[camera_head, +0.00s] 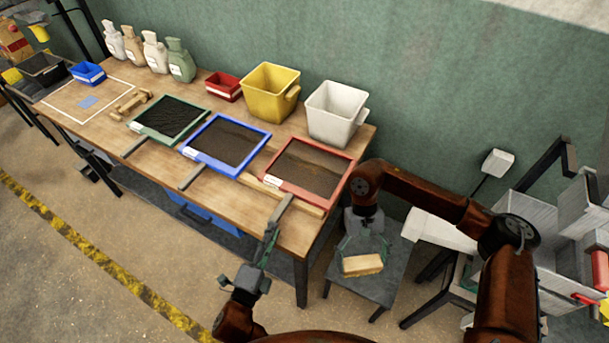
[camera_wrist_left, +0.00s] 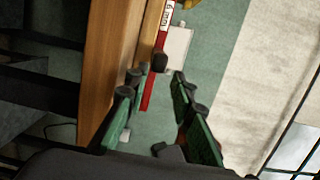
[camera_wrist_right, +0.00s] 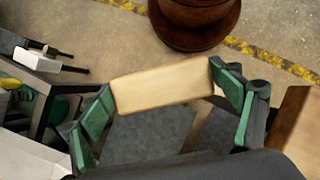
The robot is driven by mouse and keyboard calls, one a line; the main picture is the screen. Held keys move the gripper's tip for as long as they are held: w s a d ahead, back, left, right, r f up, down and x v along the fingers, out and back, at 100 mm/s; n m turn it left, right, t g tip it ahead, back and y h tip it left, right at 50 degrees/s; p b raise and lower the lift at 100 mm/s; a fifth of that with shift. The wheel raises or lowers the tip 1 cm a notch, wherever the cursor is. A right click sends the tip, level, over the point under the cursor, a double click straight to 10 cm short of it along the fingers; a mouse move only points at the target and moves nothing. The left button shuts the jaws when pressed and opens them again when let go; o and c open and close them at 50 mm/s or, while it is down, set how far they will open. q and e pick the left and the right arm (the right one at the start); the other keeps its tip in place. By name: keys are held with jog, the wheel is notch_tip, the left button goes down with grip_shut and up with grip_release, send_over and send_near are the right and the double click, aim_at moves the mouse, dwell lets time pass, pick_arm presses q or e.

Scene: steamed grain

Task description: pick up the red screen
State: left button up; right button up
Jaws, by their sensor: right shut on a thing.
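The red screen (camera_head: 322,147) lies at the right end of the wooden table, its handle (camera_head: 283,207) jutting over the front edge. Its red frame (camera_wrist_left: 147,95) shows as a narrow strip in the left wrist view. My left gripper (camera_head: 271,232) is open beside the table's front edge, with its fingertips close to the handle's outer end. I cannot tell whether they touch it. My right gripper (camera_head: 364,245) is shut on a pale wooden block (camera_wrist_right: 165,84), over the dark low stand at the table's right.
A blue screen (camera_head: 226,146) and a green screen (camera_head: 169,118) lie left of the red one. A white bin (camera_head: 336,112), a yellow bin (camera_head: 270,92) and a small red bin (camera_head: 223,86) stand behind. The dark stand (camera_head: 350,288) is below my right gripper.

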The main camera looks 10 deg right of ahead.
aim_at(276, 220)
pick_arm(q)
jog(key=x, duration=0.4)
jog(key=shift+w+f+b, duration=0.1)
jog(key=shift+w+b, duration=0.2)
jog(key=shift+b, duration=0.1)
pick_arm(e)
jog(key=shift+f, duration=0.75)
pick_arm(q)
jog(key=x, duration=0.1)
jog(key=b+x, duration=0.1)
jog(key=x, duration=0.3)
jog(key=shift+w+a+f+b, duration=0.15)
jog(key=shift+a+f+b, duration=0.1)
jog(key=shift+f+b, duration=0.1)
pick_arm(e)
notch_tip(276, 220, down, 2)
jog(key=shift+w+f, duration=0.1)
jog(key=shift+f, duration=0.1)
pick_arm(q)
jog(key=shift+w+r, duration=0.1)
jog(key=shift+r, duration=0.05)
pick_arm(e)
jog(key=shift+r, duration=0.1)
pick_arm(q)
jog(key=shift+c, duration=0.2)
grip_shut()
